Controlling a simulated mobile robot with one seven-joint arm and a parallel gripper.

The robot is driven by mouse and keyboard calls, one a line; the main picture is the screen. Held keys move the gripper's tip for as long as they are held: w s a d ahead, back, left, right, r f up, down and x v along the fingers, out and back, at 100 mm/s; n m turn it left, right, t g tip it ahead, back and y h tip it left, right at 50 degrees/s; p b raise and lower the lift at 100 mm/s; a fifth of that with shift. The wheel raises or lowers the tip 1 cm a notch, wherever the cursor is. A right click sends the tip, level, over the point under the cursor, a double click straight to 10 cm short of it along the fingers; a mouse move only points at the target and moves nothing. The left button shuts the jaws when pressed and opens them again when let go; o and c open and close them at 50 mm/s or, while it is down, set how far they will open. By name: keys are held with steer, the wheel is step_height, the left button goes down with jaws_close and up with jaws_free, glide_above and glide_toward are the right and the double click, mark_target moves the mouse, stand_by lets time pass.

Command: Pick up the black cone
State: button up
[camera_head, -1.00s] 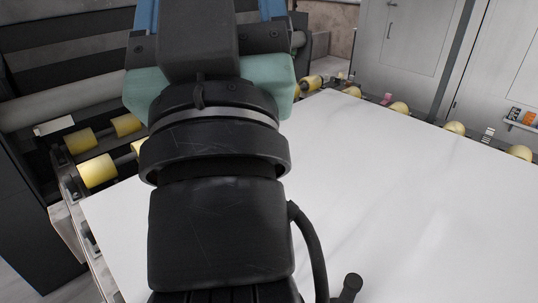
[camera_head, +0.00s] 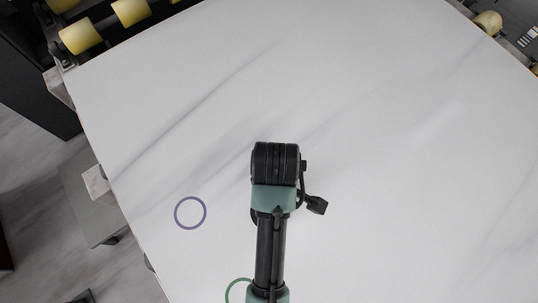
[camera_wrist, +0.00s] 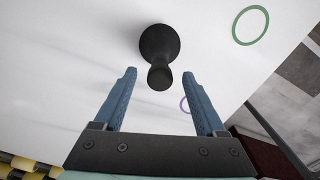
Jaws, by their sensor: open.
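The black cone (camera_wrist: 160,45) is a dark piece with a wide round end and a narrower knob end, on the white slab in the wrist view. My gripper (camera_wrist: 159,74) is open, its two blue fingers apart and empty. In the wrist view the cone's narrow end shows between and just beyond the fingertips, with no contact visible. I cannot tell the height gap. In the head view my arm (camera_head: 270,240) reaches over the slab; the cone and the fingers do not show there.
The white slab (camera_head: 400,130) is broad and mostly bare. A purple ring (camera_head: 176,213) and a green ring (camera_head: 228,290) lie flat on it. Yellow rollers (camera_head: 80,37) line its far edge. The slab's left edge drops to the floor (camera_head: 40,180).

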step_height(320, 180, down, 4)
steer(key=shift+f, duration=0.1)
steer(key=shift+w+a+f+p, duration=0.1)
steer(key=shift+f+p, duration=0.15)
steer(key=shift+f, duration=0.6)
steer(key=shift+a+f+p, duration=0.15)
steer(key=shift+f+p, duration=0.1)
steer(key=shift+f, duration=0.6)
steer(key=shift+w+a+f+p, duration=0.1)
steer(key=shift+f+p, duration=0.15)
steer(key=shift+f, duration=0.6)
jaws_close()
steer(key=shift+r, duration=0.1)
